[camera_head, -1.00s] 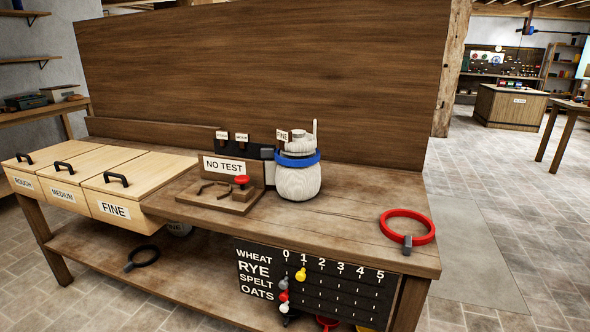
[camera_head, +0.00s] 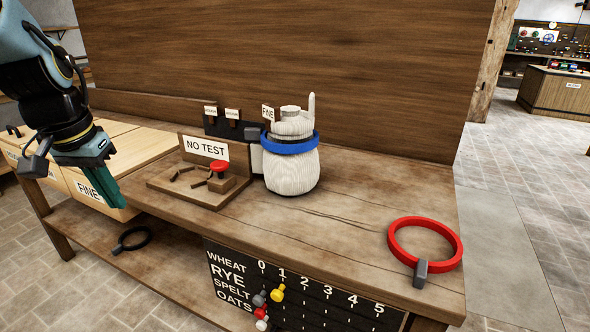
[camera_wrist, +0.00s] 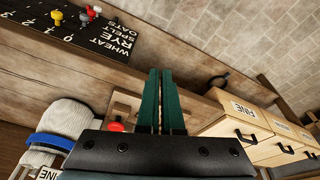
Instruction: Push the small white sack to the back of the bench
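The small white sack (camera_head: 291,172) stands upright on the bench (camera_head: 345,210), with a blue ring (camera_head: 290,147) around its neck. It also shows at the lower left of the wrist view (camera_wrist: 70,118). My gripper (camera_head: 112,203) is left of the sack, above the drawer fronts at the bench's left, apart from the sack. In the wrist view its two green fingers (camera_wrist: 162,75) lie close together with nothing seen between them; it looks shut.
A wooden stand with a red knob (camera_head: 220,166) and a NO TEST sign (camera_head: 207,148) stands just left of the sack. A red ring (camera_head: 425,246) lies at the bench's front right. A tall back board (camera_head: 290,65) rises behind.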

